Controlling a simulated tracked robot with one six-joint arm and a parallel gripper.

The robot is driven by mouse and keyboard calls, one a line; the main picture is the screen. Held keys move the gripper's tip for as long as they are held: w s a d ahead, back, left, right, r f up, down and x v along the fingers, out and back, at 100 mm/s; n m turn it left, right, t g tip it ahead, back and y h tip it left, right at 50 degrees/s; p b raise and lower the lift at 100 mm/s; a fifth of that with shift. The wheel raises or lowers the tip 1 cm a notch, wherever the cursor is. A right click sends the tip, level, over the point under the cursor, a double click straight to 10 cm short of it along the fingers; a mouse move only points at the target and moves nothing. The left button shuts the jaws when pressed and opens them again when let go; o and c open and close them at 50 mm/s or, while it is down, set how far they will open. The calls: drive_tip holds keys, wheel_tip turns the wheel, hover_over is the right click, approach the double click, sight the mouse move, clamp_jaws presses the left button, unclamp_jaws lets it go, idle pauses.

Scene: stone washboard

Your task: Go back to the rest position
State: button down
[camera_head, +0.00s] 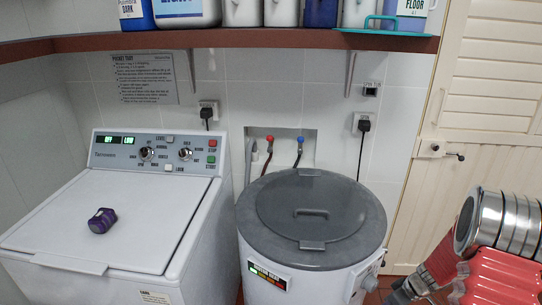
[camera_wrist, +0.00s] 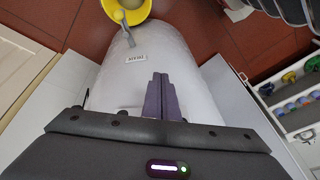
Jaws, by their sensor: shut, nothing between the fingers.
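My gripper (camera_wrist: 160,95) shows in the wrist view as two dark fingers side by side, shut and with nothing between them. They are seen against a white rounded drum body (camera_wrist: 135,75) with a small label. I cannot tell how far apart the fingers and the drum are. In the head view my arm, red and silver, reaches in at the lower right, beside the spin dryer (camera_head: 311,215). The fingers are not clear in that view.
A washing machine (camera_head: 120,220) stands at left with a small purple object (camera_head: 102,220) on its lid. A brown shelf (camera_head: 250,38) holds several bottles. A slatted door (camera_head: 480,100) is at right. A yellow bucket (camera_wrist: 144,12) stands on the red tiled floor (camera_wrist: 200,35).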

drive_tip(key=s+a+r+m+t+h, duration=0.1)
drive_tip(key=s+a+r+m, duration=0.1)
drive_tip(key=s+a+r, duration=0.5)
drive_tip(key=s+a+r+m+t+h, duration=0.1)
drive_tip(key=s+a+r, duration=0.5)
drive_tip(key=r, duration=1.1)
drive_tip(key=s+a+r+m+t+h, duration=0.1)
drive_tip(key=s+a+r+m, duration=0.1)
drive_tip(key=s+a+r, duration=0.5)
wheel_tip(320, 180, up, 5)
drive_tip(key=shift+s+a+r+m, duration=0.2)
drive_tip(key=shift+s+a+m, duration=0.1)
drive_tip(key=shift+s, duration=0.4)
